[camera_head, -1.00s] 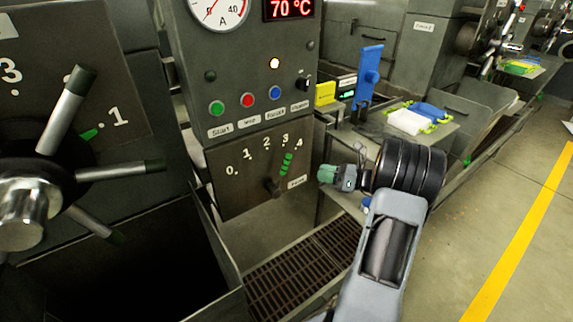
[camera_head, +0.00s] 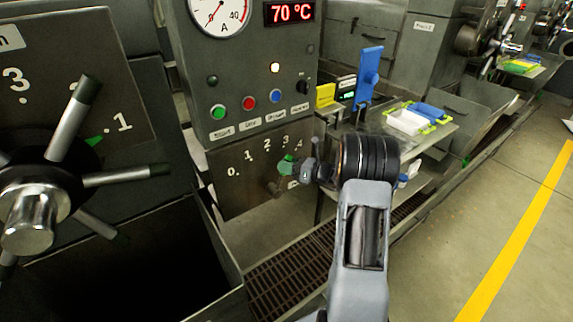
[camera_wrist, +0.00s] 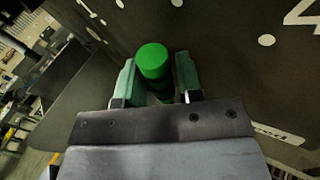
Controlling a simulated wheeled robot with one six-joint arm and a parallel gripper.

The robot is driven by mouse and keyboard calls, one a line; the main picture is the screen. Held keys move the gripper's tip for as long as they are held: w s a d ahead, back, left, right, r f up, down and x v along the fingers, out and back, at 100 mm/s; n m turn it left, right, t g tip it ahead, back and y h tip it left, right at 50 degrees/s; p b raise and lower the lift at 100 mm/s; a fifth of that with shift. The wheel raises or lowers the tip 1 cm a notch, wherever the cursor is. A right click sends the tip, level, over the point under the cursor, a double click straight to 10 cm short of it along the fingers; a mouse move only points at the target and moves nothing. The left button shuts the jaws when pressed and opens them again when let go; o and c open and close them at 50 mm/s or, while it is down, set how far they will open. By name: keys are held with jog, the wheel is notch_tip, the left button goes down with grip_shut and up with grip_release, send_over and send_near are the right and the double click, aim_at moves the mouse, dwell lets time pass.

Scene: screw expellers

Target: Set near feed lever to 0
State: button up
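The near feed lever (camera_head: 273,187) sits on a dark panel with a scale from 0 to 4. Its arm points up and right, towards the 3 and 4 marks. In the head view my gripper (camera_head: 289,167) is at the lever's handle and hides most of it. In the wrist view the bright green handle (camera_wrist: 154,62) stands between the two green fingers of my gripper (camera_wrist: 156,82). The fingers are open, with narrow gaps on both sides of the handle.
Above the scale is a control box with buttons (camera_head: 248,102), a dial and a 70 °C display (camera_head: 289,11). A large spoked handwheel (camera_head: 45,185) stands at the left. A floor grate (camera_head: 290,272) lies below the panel. Trays and blue and yellow items are at the right.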

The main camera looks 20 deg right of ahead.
jog(key=shift+c, duration=0.4)
grip_shut()
